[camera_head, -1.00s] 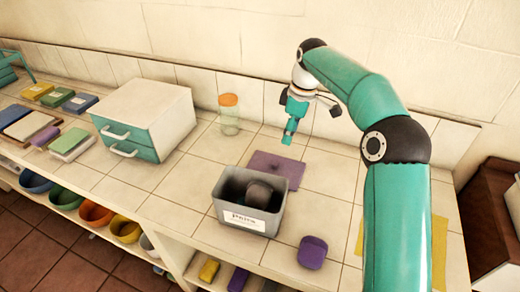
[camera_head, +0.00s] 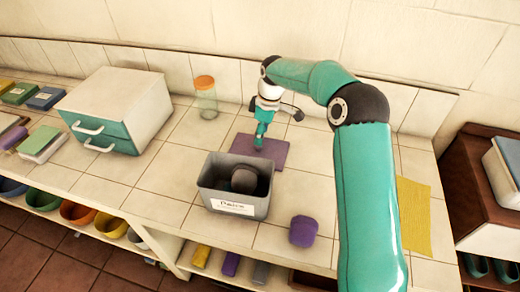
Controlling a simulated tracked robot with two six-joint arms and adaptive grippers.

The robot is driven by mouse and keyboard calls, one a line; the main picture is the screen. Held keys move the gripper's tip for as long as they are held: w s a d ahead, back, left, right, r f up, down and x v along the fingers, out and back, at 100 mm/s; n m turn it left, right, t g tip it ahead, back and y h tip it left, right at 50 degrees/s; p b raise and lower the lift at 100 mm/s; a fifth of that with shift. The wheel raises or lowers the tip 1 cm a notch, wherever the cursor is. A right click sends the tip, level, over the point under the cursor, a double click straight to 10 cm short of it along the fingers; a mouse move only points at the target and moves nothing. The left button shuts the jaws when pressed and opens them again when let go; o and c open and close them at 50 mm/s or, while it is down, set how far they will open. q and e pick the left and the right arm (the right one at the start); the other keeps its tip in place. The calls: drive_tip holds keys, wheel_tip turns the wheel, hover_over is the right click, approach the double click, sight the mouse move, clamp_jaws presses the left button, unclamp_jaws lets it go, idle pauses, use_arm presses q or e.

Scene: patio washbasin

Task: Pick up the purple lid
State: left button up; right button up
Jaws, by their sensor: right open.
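Two purple things are near my right arm, and I cannot tell for certain which is the lid. A flat purple square (camera_head: 273,153) lies on the tiled counter behind a grey bin. A rounded purple block-like piece (camera_head: 303,231) lies in front, right of the bin. My right gripper (camera_head: 259,143) is open and points down over the left part of the flat purple square. It looks empty; whether it touches the square is not clear. My left gripper is not in view.
The labelled grey bin (camera_head: 237,207) holds dark round things and stands just in front of the gripper. A jar with an orange lid (camera_head: 205,97) and a white-and-teal drawer box (camera_head: 125,105) stand to the left. A yellow cloth (camera_head: 413,217) lies right of my arm.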

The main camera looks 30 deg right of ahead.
sight(259, 149)
drive_tip(key=f, duration=0.1)
drive_tip(key=f+p, duration=0.1)
drive_tip(key=f, duration=0.2)
drive_tip(key=shift+w+a+p, duration=0.1)
drive_tip(key=shift+w+p, duration=0.2)
drive_tip(key=shift+p, duration=0.05)
drive_tip(key=shift+w+f, duration=0.1)
drive_tip(key=shift+f, duration=0.55)
clamp_jaws()
